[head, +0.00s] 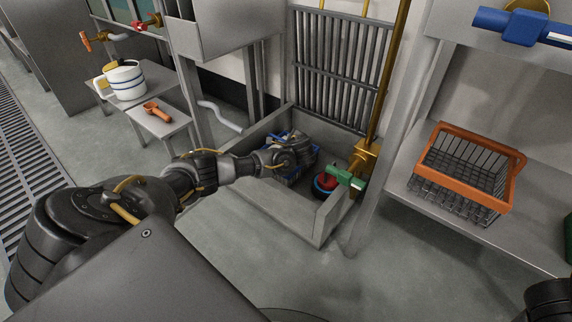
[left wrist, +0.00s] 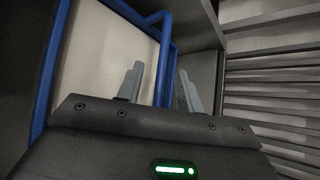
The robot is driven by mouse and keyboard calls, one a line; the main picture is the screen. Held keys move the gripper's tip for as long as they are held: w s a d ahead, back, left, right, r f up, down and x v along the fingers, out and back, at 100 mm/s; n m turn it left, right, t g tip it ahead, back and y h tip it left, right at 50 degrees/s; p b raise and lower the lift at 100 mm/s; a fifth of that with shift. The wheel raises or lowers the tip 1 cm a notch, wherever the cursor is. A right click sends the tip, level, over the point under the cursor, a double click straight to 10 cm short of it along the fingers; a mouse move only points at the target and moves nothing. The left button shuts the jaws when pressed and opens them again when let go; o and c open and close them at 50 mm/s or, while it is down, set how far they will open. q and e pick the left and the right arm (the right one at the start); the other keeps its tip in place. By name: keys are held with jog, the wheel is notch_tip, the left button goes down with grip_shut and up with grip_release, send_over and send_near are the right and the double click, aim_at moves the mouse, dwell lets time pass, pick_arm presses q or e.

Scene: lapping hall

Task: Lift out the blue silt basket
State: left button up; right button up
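The blue silt basket (head: 293,181) sits low in a grey open-topped trough (head: 319,228) below a barred grille. Only bits of its blue frame show in the head view, as my left arm and gripper cover most of it. In the left wrist view, blue tubes (left wrist: 51,75) of its frame run close around the fingers. My left gripper (left wrist: 160,78) has its two fingers apart, with a blue tube passing behind or between them; I cannot tell which. In the head view the left gripper (head: 297,152) reaches into the trough over the basket, its fingertips unclear. My right gripper is not visible.
A brass pipe (head: 387,85) rises at the trough's right. An orange-rimmed wire basket (head: 459,138) is on the right shelf. A white jug (head: 124,80) and orange scoop (head: 157,111) are at left.

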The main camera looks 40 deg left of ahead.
pick_arm(q)
jog(key=shift+w+a, duration=0.1)
jog(key=shift+a, duration=0.05)
grip_shut()
dwell(1.4)
